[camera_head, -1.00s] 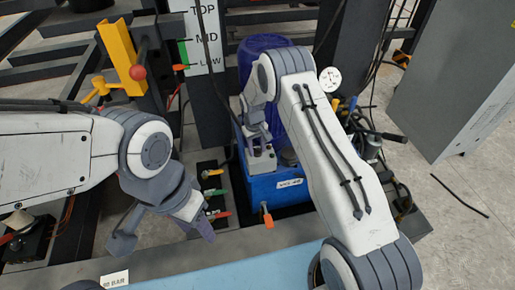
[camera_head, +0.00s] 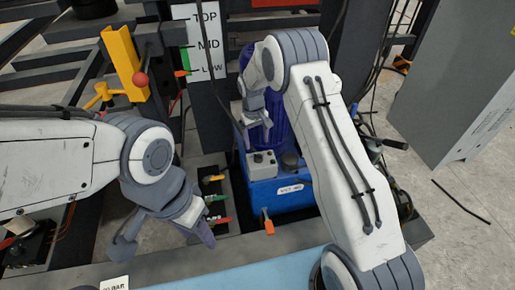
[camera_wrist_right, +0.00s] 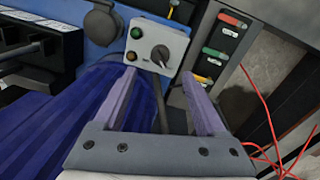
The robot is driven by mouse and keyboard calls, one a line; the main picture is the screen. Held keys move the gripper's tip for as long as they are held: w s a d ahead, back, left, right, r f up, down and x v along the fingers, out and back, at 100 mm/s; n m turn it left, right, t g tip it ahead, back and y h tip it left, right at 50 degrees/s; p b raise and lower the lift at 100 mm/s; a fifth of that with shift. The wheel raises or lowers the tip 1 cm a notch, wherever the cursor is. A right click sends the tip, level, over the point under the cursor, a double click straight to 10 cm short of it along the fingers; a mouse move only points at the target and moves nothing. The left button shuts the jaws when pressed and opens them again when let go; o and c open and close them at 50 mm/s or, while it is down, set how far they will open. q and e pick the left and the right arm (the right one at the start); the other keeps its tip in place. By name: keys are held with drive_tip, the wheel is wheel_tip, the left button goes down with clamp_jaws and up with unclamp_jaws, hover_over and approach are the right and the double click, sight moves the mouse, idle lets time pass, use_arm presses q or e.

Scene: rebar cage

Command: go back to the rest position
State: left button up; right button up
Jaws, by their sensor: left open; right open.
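My left gripper (camera_head: 164,243) is open and empty above the front-left edge of the bench, in the head view. My right gripper (camera_head: 256,140) is open above and behind a small grey control box (camera_head: 261,163) on a blue tank. The right wrist view shows the same open gripper (camera_wrist_right: 160,76) with purple fingers, nothing between them. The control box (camera_wrist_right: 156,48) with a dark knob, a green button and an amber button lies just beyond the fingertips there.
A blue tank (camera_head: 285,193) stands under the box, with a blue cylinder (camera_head: 277,120) behind. Coloured levers (camera_head: 215,198) sit left of the tank. A yellow post (camera_head: 122,62) and a TOP/MID/LOW sign (camera_head: 205,40) stand behind. A grey cabinet (camera_head: 450,80) is at right; open floor lies below it.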

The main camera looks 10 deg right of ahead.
drive_tip(key=shift+r, duration=1.15)
drive_tip(key=s+a+r+n, duration=0.2)
drive_tip(key=s+a+r, duration=0.9)
drive_tip(key=s+r, duration=0.25)
drive_tip(key=s+r+n+y, duration=0.2)
drive_tip(key=s+r+n, duration=0.1)
drive_tip(key=s, duration=2.1)
wheel_tip(320, 180, up, 13)
drive_tip(key=p, duration=1.2)
drive_tip(key=shift+s+d+f+p, duration=0.2)
drive_tip(key=shift+d+p, duration=0.1)
drive_tip(key=shift+d, duration=0.1)
